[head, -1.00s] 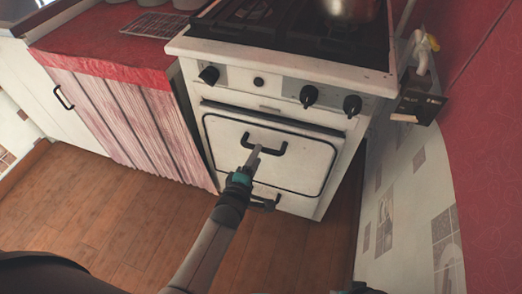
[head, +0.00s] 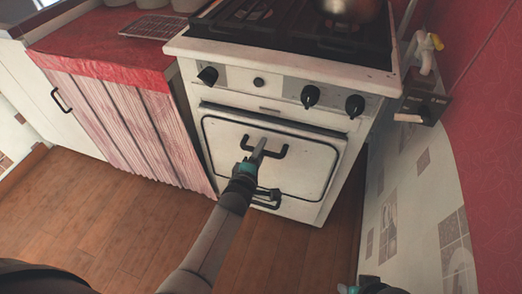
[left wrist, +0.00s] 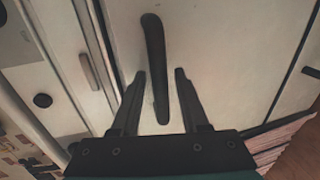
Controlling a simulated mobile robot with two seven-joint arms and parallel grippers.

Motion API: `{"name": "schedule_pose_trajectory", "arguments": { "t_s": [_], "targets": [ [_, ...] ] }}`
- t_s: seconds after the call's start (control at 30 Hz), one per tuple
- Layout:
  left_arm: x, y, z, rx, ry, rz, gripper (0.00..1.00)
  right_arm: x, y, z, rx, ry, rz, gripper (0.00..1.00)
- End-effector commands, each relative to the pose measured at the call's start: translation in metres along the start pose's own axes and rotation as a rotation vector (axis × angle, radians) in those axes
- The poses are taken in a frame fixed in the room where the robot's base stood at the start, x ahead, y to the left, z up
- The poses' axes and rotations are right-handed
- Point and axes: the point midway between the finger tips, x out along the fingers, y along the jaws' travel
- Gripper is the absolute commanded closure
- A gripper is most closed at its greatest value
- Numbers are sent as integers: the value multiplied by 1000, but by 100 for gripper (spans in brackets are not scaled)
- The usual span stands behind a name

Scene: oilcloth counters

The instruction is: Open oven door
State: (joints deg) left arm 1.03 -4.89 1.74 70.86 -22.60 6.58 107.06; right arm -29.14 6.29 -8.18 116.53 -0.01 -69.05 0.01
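The white oven door (head: 225,150) with a dark outline is shut on the front of the stove. Its black handle (head: 278,153) runs across the upper part of the door. My left gripper (head: 260,147) is in front of the door, at the handle's middle in the head view. In the left wrist view the gripper (left wrist: 160,75) is open, with the black handle (left wrist: 156,70) between its two fingers and a gap on each side. My right gripper (head: 372,285) shows only in part at the bottom edge, and its fingers cannot be made out.
A second dark handle (head: 268,199) is below the door. Black knobs (head: 310,96) line the panel above. A pot (head: 345,8) stands on the hob. A tiled wall (head: 420,190) is close at right. The wooden floor (head: 110,220) in front is clear.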

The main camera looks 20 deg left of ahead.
Motion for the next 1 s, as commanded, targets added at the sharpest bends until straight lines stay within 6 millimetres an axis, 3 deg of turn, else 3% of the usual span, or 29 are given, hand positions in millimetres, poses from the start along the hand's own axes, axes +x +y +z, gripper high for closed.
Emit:
{"name": "schedule_pose_trajectory", "arguments": {
  "t_s": [0.07, 0.37, 1.0],
  "targets": [
    [0, 0, 0, 0, 0, 0, 66, 0, 0, 0, 0, 0, 0, 50],
    [0, 0, 0, 0, 0, 0, 100, 0, 0, 0, 0, 0, -1, 50],
    [0, 0, 0, 0, 0, 0, 100, 0, 0, 0, 0, 0, -1, 50]
  ]
}}
